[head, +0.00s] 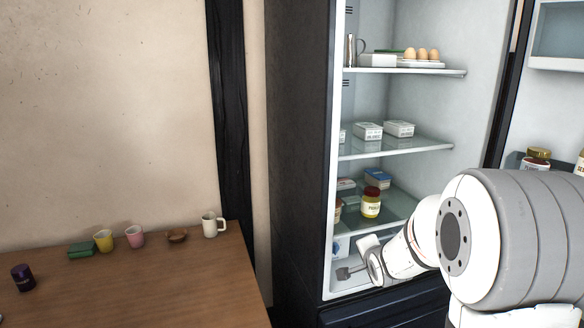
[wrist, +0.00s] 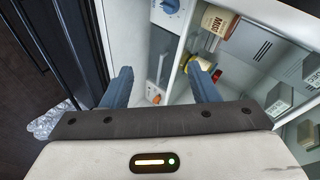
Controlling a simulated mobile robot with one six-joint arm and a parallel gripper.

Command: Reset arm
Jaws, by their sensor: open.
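My gripper (head: 346,272) reaches into the lower part of an open fridge (head: 298,150), below the lowest glass shelf seen in the head view. In the wrist view, my gripper (wrist: 163,78) shows two dark blue fingers spread wide apart. Nothing is held between them. My arm comes in from the right and hides part of the fridge's lower right inside.
A jar with a red lid (head: 371,203) stands on the shelf above my gripper. White cartons (head: 367,131) and eggs (head: 422,54) are on higher shelves. The open door (head: 557,100) is at right. A wooden table (head: 170,285) with cups stands at left.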

